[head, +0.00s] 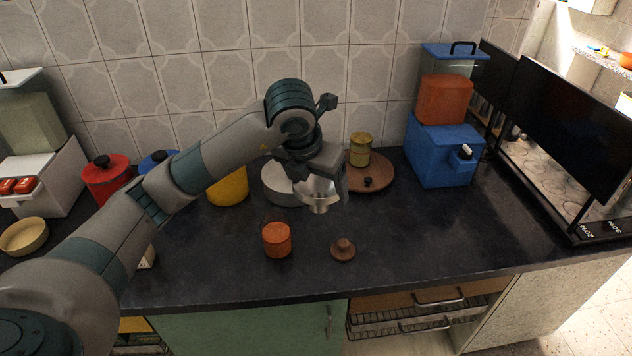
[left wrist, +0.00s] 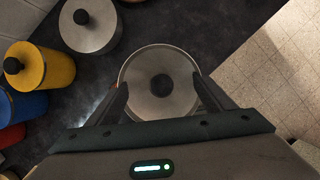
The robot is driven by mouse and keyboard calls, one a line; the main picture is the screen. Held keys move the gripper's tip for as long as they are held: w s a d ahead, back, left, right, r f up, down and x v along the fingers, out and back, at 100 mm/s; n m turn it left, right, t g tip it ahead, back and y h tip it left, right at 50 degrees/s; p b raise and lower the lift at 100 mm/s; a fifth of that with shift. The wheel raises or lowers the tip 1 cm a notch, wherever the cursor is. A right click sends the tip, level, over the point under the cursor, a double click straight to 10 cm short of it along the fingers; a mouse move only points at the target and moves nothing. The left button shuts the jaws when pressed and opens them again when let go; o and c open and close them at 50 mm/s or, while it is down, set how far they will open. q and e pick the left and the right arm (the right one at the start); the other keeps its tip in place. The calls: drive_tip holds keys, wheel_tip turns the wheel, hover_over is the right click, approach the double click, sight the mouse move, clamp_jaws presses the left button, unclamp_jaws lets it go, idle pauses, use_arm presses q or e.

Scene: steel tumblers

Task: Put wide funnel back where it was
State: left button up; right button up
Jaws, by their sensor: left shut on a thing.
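The wide funnel (head: 320,194) is a shiny steel cone with a short spout pointing down. My left gripper (head: 322,178) is shut on it and holds it above the dark counter, behind the small brown knobbed lid. In the left wrist view my left gripper (left wrist: 160,90) has a finger on each side of the funnel (left wrist: 141,95), whose round rim and dark centre face the camera. My right gripper is in neither view.
A blue box (head: 440,155) stands farther right. The right front counter is clear.

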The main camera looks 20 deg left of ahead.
sight(322, 204)
use_arm(q)
drive_tip(key=s+f+m+h, duration=0.1)
drive_tip(key=m, duration=0.2)
drive_tip(key=s+d+m+g+h, duration=0.1)
drive_tip(key=m, duration=0.2)
drive_tip(key=s+d+f+m+h, duration=0.1)
drive_tip(key=m, duration=0.2)
drive_tip(key=shift+f+g, duration=0.3)
drive_tip(key=s+d+f+m+g+y, duration=0.1)
drive_tip(key=s+m+g, duration=0.2)
drive_tip(key=m, duration=1)
drive_tip(key=s+f+m+g+y, duration=0.2)
drive_tip(key=s+m+g, duration=0.2)
drive_tip(key=m, duration=0.9)
drive_tip(key=s, duration=0.3)
drive_tip(key=shift+s+d+f, duration=0.2)
drive_tip(key=shift+s+d, duration=0.1)
drive_tip(key=shift+d, duration=0.1)
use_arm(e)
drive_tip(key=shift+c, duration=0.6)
